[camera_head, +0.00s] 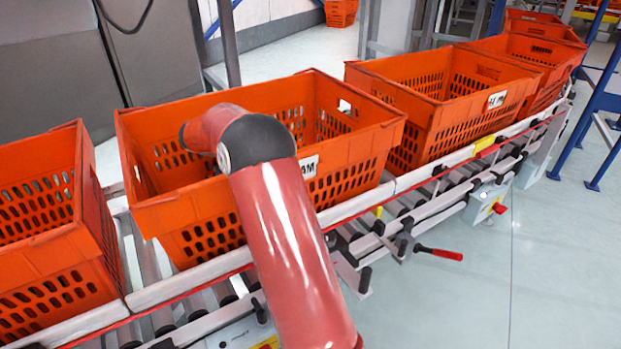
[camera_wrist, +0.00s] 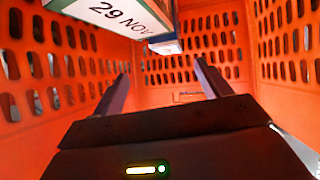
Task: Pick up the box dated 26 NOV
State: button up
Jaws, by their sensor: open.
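The wrist view shows a pale box (camera_wrist: 105,14) at the upper left, with a label reading 29 NOV. A second, smaller-looking box (camera_wrist: 166,44) hangs in view just right of and beyond it; its date is not legible. I see no label reading 26 NOV. My gripper (camera_wrist: 163,78) is open and empty, with its two dark fingers apart and pointing into the orange tote. The boxes lie above the fingers in the picture, and no contact shows. In the head view my arm reaches into the middle tote (camera_head: 350,155); its wall and my arm hide the gripper and boxes.
Perforated orange tote walls (camera_wrist: 270,45) surround the gripper closely. Another tote (camera_head: 45,215) stands to the left and another (camera_head: 470,115) to the right on the roller conveyor (camera_head: 400,222). A red-handled lever (camera_head: 440,253) sticks out in front. The floor (camera_head: 555,260) at the right is clear.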

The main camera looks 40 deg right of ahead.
jog(key=shift+m+g+h, duration=0.3)
jog(key=shift+m+g, duration=0.1)
jog(key=shift+m, duration=0.5)
jog(key=x, duration=0.3)
jog(key=w+p+x, duration=0.1)
jog(key=x, duration=0.2)
jog(key=w+x, duration=0.1)
jog(key=x, duration=0.3)
jog(key=shift+d+p, duration=0.3)
jog(key=shift+p, duration=0.1)
jog(key=shift+s+d+f, duration=0.15)
jog(key=shift+d+f, duration=0.1)
grip_shut()
